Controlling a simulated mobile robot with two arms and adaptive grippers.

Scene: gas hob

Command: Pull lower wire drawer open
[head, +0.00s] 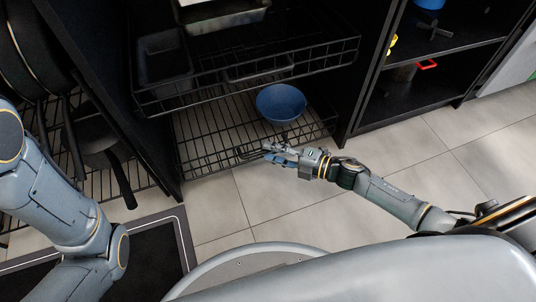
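The lower wire drawer (205,137) is a black wire basket low in the dark cabinet, with a blue bowl (281,101) standing in its right part. My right gripper (268,152) is at the drawer's front rail, near its middle, with its fingers pointing left. The fingers overlap the front wires; whether they are closed on them is too small to tell. My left arm comes in at the left edge, and its gripper is outside the picture.
An upper wire drawer (322,62) sits above, holding a dark bin (164,65) and a metal tray. Pans (100,142) hang or stand at the left. Open shelves (452,45) stand at the right. Tiled floor (290,190) in front is clear; a dark mat (150,253) lies at lower left.

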